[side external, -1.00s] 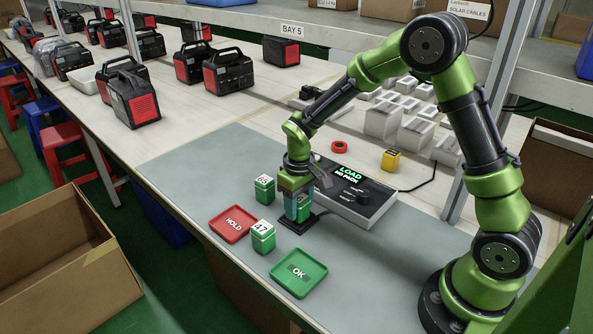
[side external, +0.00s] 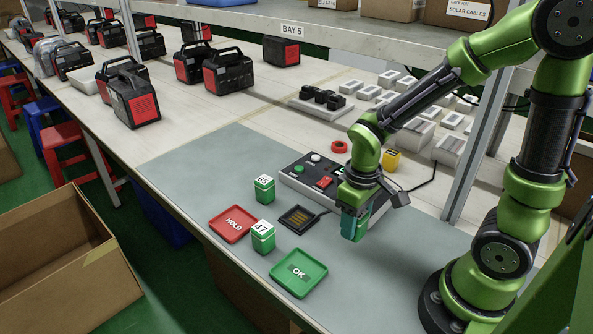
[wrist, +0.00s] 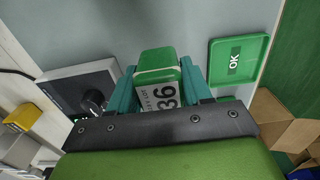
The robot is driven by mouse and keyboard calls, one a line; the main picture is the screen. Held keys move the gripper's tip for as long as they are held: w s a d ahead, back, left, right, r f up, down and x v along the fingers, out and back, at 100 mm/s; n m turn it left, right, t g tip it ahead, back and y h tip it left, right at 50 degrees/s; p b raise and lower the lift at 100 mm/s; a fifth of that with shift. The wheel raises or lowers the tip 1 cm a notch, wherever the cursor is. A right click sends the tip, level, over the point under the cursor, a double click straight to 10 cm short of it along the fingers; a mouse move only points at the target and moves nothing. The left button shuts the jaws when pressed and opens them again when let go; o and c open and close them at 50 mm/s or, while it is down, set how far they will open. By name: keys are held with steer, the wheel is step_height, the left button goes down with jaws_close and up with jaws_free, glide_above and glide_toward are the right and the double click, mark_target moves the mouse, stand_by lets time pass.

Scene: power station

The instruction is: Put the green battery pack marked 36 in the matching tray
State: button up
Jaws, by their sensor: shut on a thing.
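My gripper (side external: 354,230) is shut on the green battery pack marked 36 (wrist: 156,60), whose white label shows between the teal fingers in the wrist view. In the side view the gripper hangs over the grey mat, right of the black contact pad (side external: 297,217), and mostly hides the pack. The green OK tray (side external: 316,281) lies empty at the front; it also shows at upper right in the wrist view (wrist: 219,78). The red HOLD tray (side external: 218,230) lies empty further left.
A green pack marked 47 (side external: 263,243) stands between the trays. The tester box (side external: 293,184) stands behind the pad, partly hidden by my arm. The mat between gripper and OK tray is clear.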

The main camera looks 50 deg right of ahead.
steer(key=w+a+r, duration=0.1)
steer(key=w+a, duration=0.2)
steer(key=a, duration=0.3)
steer(key=w+a+r, duration=0.2)
steer(key=a, duration=0.4)
step_height(320, 180, down, 8)
steer(key=shift+s+a+r, duration=0.1)
steer(key=shift+f, duration=0.2)
steer(key=o, duration=1.3)
